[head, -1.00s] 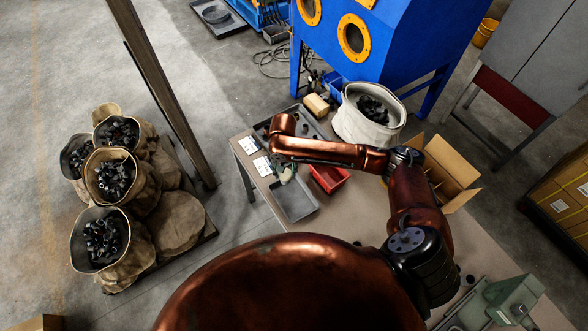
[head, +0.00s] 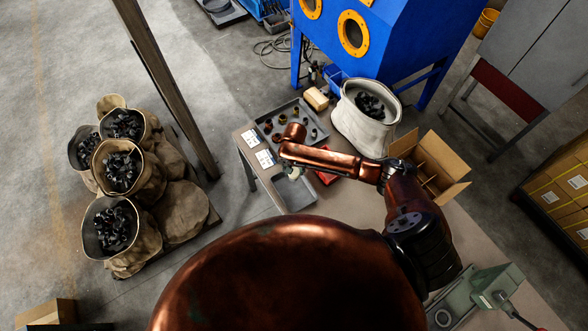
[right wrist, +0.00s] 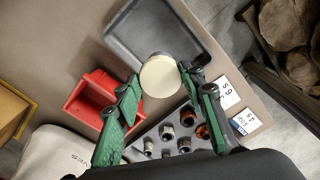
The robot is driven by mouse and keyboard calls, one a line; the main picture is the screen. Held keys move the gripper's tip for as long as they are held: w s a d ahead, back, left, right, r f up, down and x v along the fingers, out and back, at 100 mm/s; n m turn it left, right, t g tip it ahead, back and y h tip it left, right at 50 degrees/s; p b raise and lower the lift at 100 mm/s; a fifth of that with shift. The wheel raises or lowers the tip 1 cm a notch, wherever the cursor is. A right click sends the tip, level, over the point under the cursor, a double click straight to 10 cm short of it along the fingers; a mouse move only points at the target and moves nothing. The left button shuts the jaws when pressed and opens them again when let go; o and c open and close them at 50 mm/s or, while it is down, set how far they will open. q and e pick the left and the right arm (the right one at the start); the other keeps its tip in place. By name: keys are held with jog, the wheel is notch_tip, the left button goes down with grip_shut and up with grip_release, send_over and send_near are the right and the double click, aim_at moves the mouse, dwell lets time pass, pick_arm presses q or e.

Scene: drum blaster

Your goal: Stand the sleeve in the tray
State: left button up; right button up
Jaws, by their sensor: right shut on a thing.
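My right gripper (head: 292,173) is shut on a pale cream round-ended piece, which looks to be the sleeve (right wrist: 160,76). In the right wrist view its round end shows between the two green fingers. It is held over the near edge of an empty grey tray (right wrist: 150,28), which also shows in the head view (head: 290,200). Whether the piece touches the tray I cannot tell. A second grey tray (head: 303,106) with several small metal and brass fittings lies beyond my wrist; it also shows in the right wrist view (right wrist: 135,155). My left gripper is not in view.
A red bin (right wrist: 88,98) stands beside the empty tray. A white sack of dark parts (head: 365,130) and an open cardboard box (head: 447,160) stand to the right. Two white labels (head: 265,158) lie at the table's left edge. A green machine (head: 478,298) sits at front right.

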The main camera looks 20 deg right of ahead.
jog(key=shift+f+b, duration=4.8)
jog(key=shift+f, duration=1.55)
jog(key=shift+f, duration=0.65)
jog(key=o, duration=1.2)
jog(key=shift+r, duration=0.1)
notch_tip(320, 180, up, 12)
jog(key=shift+s+f, duration=0.1)
